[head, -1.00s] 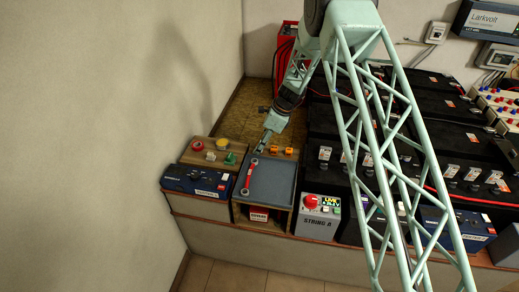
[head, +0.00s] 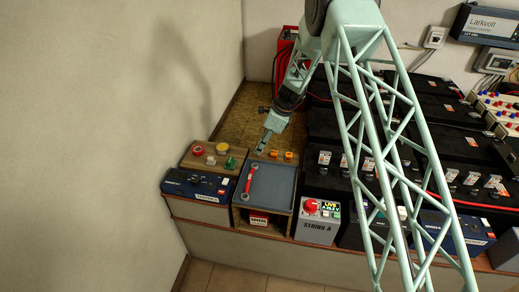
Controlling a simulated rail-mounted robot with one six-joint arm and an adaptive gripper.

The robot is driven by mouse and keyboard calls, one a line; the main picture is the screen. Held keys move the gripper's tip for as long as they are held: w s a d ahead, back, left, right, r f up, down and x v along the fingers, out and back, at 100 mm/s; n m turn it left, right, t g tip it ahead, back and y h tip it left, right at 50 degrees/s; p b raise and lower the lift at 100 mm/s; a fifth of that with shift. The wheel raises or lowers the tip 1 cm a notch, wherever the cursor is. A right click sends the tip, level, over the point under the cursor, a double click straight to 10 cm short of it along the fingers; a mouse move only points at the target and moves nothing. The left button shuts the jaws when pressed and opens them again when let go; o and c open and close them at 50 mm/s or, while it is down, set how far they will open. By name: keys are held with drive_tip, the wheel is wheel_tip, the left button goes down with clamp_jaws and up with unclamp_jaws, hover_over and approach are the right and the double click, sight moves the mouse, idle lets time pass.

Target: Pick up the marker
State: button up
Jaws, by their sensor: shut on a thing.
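My gripper (head: 264,141) is at the end of the arm, pointing down, just behind the grey tray and left of two small orange pieces (head: 280,154). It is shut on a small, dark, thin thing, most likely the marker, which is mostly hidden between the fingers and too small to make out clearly. No other marker is plain to see in the head view.
A wooden board (head: 203,161) with red, yellow and green buttons is at left. Black batteries (head: 325,180) crowd the right. My lattice arm link hides part of them.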

drive_tip(key=shift+r, duration=0.45)
drive_tip(key=shift+s+d+r, duration=0.1)
drive_tip(key=shift+r, duration=0.1)
drive_tip(key=s+d, duration=0.3)
drive_tip(key=s, duration=0.1)
drive_tip(key=s+d+r+p, duration=0.1)
drive_tip(key=s+d, duration=0.2)
drive_tip(key=s, duration=0.1)
drive_tip(key=s+d, duration=0.4)
drive_tip(key=shift+d+r, duration=0.1)
drive_tip(key=shift+r, duration=0.05)
drive_tip(key=n, duration=0.1)
drive_tip(key=s+n, duration=0.1)
drive_tip(key=g, duration=0.1)
drive_tip(key=shift+s+d+r+n, duration=0.25)
drive_tip(key=shift+d+n, duration=0.1)
drive_tip(key=shift+n, duration=0.05)
drive_tip(key=s+d+r+n+g+h, duration=0.2)
drive_tip(key=s+d+n, duration=0.2)
drive_tip(key=d+n, duration=0.3)
drive_tip(key=s+d+r+n+g+h, duration=0.2)
drive_tip(key=s+d+n, duration=0.2)
drive_tip(key=d+n, duration=0.4)
drive_tip(key=shift+s+d+n, duration=0.25)
drive_tip(key=shift+s+n, duration=0.05)
drive_tip(key=shift+n, duration=0.6)
drive_tip(key=shift+r, duration=0.1)
